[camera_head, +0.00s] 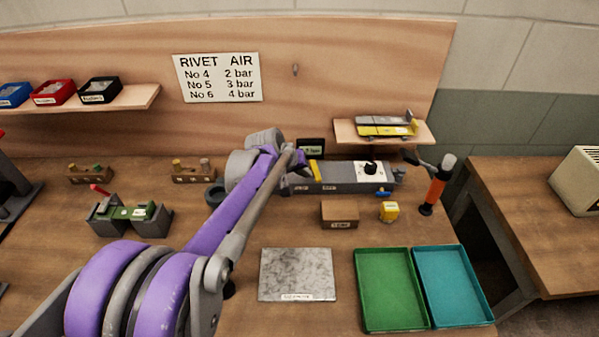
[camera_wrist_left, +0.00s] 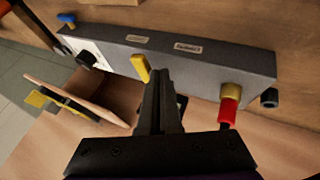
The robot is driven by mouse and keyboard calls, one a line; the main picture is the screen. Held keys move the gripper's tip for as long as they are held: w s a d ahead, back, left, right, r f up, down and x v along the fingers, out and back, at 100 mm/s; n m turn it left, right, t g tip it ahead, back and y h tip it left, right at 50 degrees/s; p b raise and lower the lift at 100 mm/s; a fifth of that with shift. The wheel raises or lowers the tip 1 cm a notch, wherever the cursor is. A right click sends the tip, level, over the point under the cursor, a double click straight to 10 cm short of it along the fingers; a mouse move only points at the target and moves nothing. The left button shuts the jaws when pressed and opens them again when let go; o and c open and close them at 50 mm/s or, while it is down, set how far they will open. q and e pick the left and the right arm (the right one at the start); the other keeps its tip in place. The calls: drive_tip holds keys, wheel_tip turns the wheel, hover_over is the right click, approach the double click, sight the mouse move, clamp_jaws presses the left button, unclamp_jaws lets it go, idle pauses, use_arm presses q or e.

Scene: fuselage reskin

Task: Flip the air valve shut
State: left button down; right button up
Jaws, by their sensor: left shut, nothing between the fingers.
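A long grey box (camera_head: 340,178) stands at the back of the bench. It carries a yellow lever (camera_head: 315,170), a white panel with a black knob (camera_head: 370,168), and a small blue lever (camera_head: 383,193) at its right front. I cannot read which one is labelled as the air valve. My left gripper (camera_head: 299,158) is at the box's left part, shut and empty. In the left wrist view the shut fingers (camera_wrist_left: 160,78) point at the box, just right of the yellow lever (camera_wrist_left: 140,68); whether they touch it I cannot tell. My right gripper is out of view.
A red and yellow fitting (camera_wrist_left: 230,105) sticks out of the box near the fingers. A shelf with yellow and grey tools (camera_head: 385,130) hangs behind. A brown block (camera_head: 339,214), yellow piece (camera_head: 389,211) and orange tool (camera_head: 435,188) stand nearby. Green (camera_head: 364,315) and teal (camera_head: 478,312) trays lie in front.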

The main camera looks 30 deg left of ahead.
sight(318, 177)
use_arm(q)
drive_tip(key=shift+d+n+y, duration=0.3)
drive_tip(key=shift+d+n, duration=0.1)
drive_tip(key=shift+n, duration=0.2)
drive_tip(key=shift+w+d+n+y, duration=0.35)
drive_tip(key=shift+d+n+y, duration=0.3)
drive_tip(key=shift+n, duration=0.25)
drive_tip(key=shift+w+d+b, duration=0.3)
drive_tip(key=shift+w+d, duration=0.15)
drive_tip(key=shift+d, duration=0.2)
drive_tip(key=shift+w+d+n+y, duration=0.25)
drive_tip(key=shift+d+n, duration=0.05)
drive_tip(key=shift+n, duration=0.2)
drive_tip(key=w+n, duration=0.1)
drive_tip(key=w+d+n+y, duration=0.1)
drive_tip(key=w+n+y, duration=0.1)
drive_tip(key=n, duration=0.1)
drive_tip(key=shift+d+r+g+p, duration=0.1)
drive_tip(key=shift+d+g+p, duration=0.25)
drive_tip(key=shift+g+p, duration=0.05)
drive_tip(key=shift+a+y, duration=0.1)
drive_tip(key=shift+y, duration=0.2)
drive_tip(key=shift+s+a, duration=0.15)
drive_tip(key=shift+a, duration=0.05)
